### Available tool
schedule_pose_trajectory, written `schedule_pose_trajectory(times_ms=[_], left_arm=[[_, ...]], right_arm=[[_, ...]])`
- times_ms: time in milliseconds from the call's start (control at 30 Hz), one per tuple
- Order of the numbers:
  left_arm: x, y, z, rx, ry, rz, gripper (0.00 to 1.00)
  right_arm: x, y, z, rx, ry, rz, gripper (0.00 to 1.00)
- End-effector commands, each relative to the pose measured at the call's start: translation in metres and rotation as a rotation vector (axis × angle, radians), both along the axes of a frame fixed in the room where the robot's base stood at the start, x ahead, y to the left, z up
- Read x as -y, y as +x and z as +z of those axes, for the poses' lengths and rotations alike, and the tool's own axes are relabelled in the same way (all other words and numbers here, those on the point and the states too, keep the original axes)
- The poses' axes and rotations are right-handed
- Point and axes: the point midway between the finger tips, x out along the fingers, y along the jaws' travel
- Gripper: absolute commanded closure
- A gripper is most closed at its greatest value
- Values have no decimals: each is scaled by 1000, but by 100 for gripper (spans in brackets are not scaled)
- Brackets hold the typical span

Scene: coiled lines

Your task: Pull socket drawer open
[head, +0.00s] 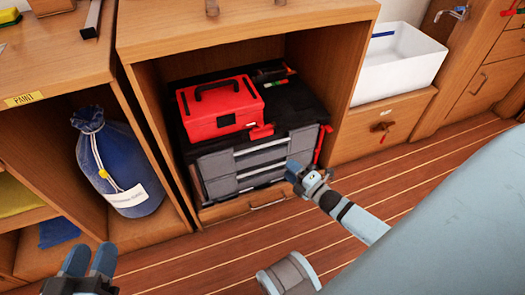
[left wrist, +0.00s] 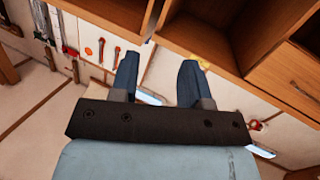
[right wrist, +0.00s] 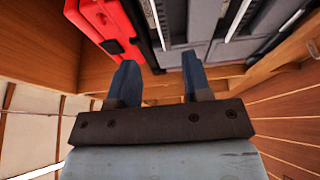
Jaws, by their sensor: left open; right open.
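A black tool chest (head: 304,104) with grey drawers (head: 217,164) stands in the open wooden cabinet bay. Its drawer fronts carry pale handle strips and look closed; I read no label telling which is the socket drawer. My right gripper (head: 291,173) is open and empty in front of the drawers' right part in the head view. In the right wrist view the grey drawers (right wrist: 203,30) lie beyond the open fingers (right wrist: 157,84), and I see no contact. My left gripper (head: 90,260) is open and empty, low at the left, away from the chest; its fingers also show in the left wrist view (left wrist: 158,80).
A red toolbox (head: 220,105) sits on the chest. A red tool (head: 321,145) is at the chest's right side. A blue sack (head: 117,165) fills the left bay. A white basin (head: 400,62) stands right. Floor before the chest is clear.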

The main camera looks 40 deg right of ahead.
Motion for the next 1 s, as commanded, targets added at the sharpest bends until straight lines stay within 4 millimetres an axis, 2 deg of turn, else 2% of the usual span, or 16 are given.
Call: schedule_pose_trajectory(times_ms=[300,500,700,1000], left_arm=[[-8,13,-3,146,84,6,57],[-12,20,0,229,130,11,57],[-14,23,2,272,159,12,57],[-15,23,4,281,165,12,57]], right_arm=[[-10,67,-3,3,0,1,55],[-16,101,-2,2,2,0,55],[-19,117,-1,0,1,0,55],[-19,119,0,-1,2,0,55]])
